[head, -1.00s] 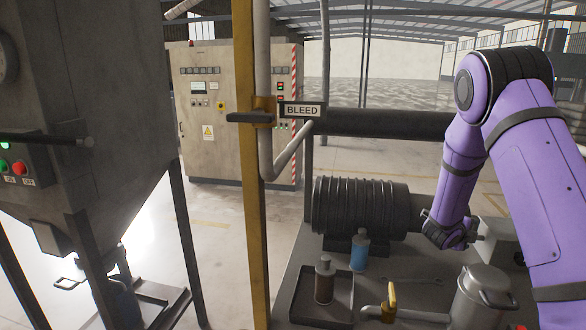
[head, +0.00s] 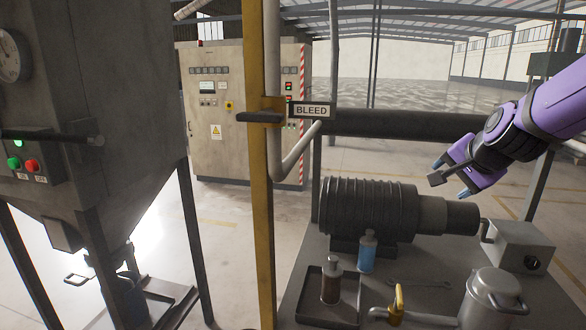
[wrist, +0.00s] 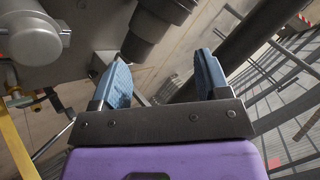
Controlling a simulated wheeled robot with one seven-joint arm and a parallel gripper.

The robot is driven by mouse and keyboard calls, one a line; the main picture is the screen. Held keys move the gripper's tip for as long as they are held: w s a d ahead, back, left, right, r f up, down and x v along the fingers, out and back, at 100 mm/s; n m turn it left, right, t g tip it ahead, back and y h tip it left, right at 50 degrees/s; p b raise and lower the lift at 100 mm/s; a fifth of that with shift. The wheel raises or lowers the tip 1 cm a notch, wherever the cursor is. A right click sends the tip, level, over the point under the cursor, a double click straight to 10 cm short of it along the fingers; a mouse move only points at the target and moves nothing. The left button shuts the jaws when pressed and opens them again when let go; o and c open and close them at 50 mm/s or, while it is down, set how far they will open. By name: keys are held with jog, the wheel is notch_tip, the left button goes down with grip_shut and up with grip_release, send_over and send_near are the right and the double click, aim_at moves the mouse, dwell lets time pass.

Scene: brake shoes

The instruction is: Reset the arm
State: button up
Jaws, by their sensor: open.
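My purple arm enters from the right in the head view, with my gripper (head: 452,180) raised above the right end of the dark ribbed motor (head: 368,210). The gripper points left and slightly down. In the wrist view its two blue fingers (wrist: 166,82) are spread wide apart, with nothing held between them. The dark stepped shaft end of the motor (wrist: 155,30) shows beyond the left finger, apart from it.
The bench (head: 415,275) carries a grey box (head: 518,245), a metal canister (head: 490,298), a blue bottle (head: 367,252) and a brown bottle (head: 331,282) in a tray. A dark horizontal pipe (head: 400,124) runs behind. A yellow post (head: 261,200) stands left of the bench.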

jog(key=s+a+r+n+g, duration=0.1)
jog(key=s+n, duration=0.4)
jog(key=s, duration=0.8)
jog(key=s+a+r+n+g, duration=0.2)
jog(key=s+n, duration=0.4)
jog(key=s, duration=0.6)
jog(key=shift+s+g, duration=0.4)
